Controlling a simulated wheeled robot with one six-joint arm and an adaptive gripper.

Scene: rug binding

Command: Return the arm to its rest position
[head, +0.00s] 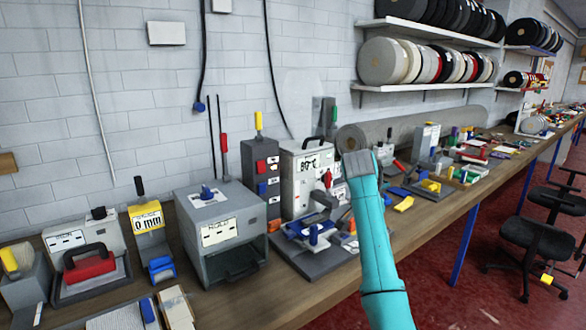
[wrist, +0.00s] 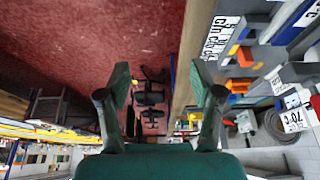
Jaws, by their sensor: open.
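My teal arm (head: 378,245) rises from the lower right of the head view, in front of the workbench. It ends in a grey part near the middle, and I cannot make out the fingers there. In the wrist view my gripper (wrist: 163,92) has its two green-padded fingers wide apart. Nothing is between them close up; red floor, black chairs and the bench edge show far behind.
A long wooden workbench (head: 325,285) runs along the wall, crowded with machines such as a grey box (head: 215,228) and a white heater unit (head: 304,170). Shelves (head: 425,86) hold rolls above. Red floor (head: 480,300) and a black chair (head: 535,238) are at right.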

